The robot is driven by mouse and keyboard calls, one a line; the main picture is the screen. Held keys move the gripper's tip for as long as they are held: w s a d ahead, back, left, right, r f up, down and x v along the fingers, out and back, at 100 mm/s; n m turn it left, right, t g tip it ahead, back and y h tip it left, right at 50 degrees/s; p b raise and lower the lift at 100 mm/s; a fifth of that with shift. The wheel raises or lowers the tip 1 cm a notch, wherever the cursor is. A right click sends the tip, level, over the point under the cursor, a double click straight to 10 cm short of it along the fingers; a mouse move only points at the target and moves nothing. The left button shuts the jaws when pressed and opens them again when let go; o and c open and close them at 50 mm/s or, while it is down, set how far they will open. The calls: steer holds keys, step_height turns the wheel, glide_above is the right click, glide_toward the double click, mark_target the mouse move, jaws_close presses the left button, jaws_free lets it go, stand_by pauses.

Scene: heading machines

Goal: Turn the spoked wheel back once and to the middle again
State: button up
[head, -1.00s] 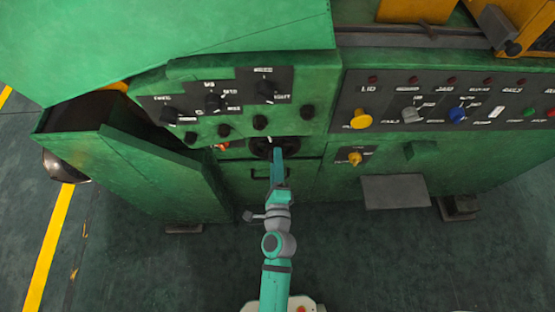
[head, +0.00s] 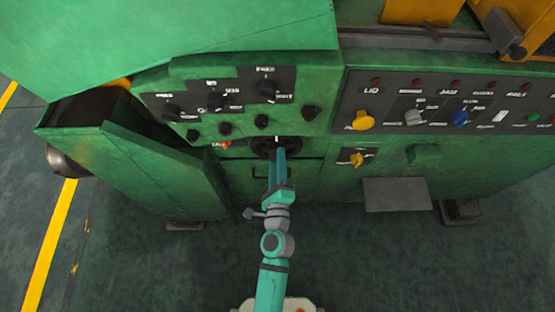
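The spoked wheel (head: 262,146) is a small dark wheel on the green machine's front, below the row of black knobs. A short white mark shows at its top. My arm reaches up to it from the bottom of the head view. My gripper (head: 279,153) is at the wheel's right part and overlaps it in this view. The fingers are too small and too much hidden by my own wrist to tell whether they are open or shut, or whether they touch the wheel.
Above the wheel is a dark panel with black selector knobs (head: 268,90). To the right are a yellow knob (head: 363,121), a blue knob (head: 460,119) and a lower yellow knob (head: 357,160). A green door (head: 165,172) stands out at left. The floor in front is clear.

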steer(key=o, duration=0.4)
steer(key=shift+c, duration=0.2)
steer(key=s, duration=1)
steer(key=shift+s, duration=0.4)
steer(key=s+r+n+g, duration=0.1)
steer(key=s+n, duration=0.8)
steer(key=n, duration=0.2)
steer(key=s+r+n+g, duration=0.1)
steer(key=s+r+n, duration=0.1)
steer(key=s+n, duration=0.8)
steer(key=shift+r+n+g, duration=0.25)
steer(key=shift+n+g, duration=0.05)
steer(key=shift+n, duration=0.8)
